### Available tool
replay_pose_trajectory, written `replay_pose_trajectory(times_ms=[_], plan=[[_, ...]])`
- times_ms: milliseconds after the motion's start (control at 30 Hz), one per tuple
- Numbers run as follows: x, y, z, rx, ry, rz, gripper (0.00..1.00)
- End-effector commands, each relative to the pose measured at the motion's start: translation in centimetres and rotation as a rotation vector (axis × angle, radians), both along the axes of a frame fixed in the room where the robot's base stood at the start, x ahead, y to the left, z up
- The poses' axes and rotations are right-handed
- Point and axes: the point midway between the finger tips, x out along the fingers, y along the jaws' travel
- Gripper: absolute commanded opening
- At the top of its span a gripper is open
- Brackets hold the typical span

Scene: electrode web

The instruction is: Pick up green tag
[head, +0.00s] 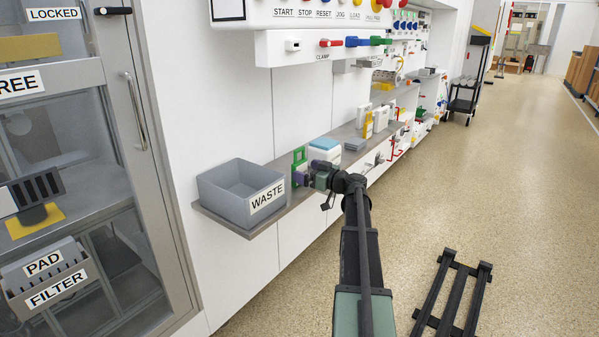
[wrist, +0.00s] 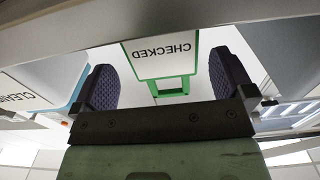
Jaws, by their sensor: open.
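The green tag (head: 299,154) stands upright at the shelf edge, just right of the waste bin in the head view. In the wrist view the green tag (wrist: 172,86) has a green frame and a white face reading CHECKED, upside down. My gripper (head: 307,173) is right at the tag in the head view and hides its lower part. In the wrist view my gripper's two dark, ribbed fingers (wrist: 162,80) are spread apart. The tag shows in the gap between them, with space on both sides. I cannot tell how deep it sits between the fingers.
A grey bin (head: 226,203) labelled WASTE stands left of the gripper. A white box with a blue lid (head: 325,144) stands close behind it on the shelf. A panel with switches (head: 320,47) overhangs the shelf. Open floor (head: 500,170) lies to the right.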

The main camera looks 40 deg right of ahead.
Motion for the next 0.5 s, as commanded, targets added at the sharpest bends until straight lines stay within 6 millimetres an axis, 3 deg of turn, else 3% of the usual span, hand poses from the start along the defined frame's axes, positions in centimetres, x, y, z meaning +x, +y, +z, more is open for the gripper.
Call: replay_pose_trajectory(times_ms=[300,500], plan=[[4.6,1.4,0.1,0.0,0.0,0.002,1.0],[4.9,1.6,0.1,0.001,0.0,0.0,1.0]])
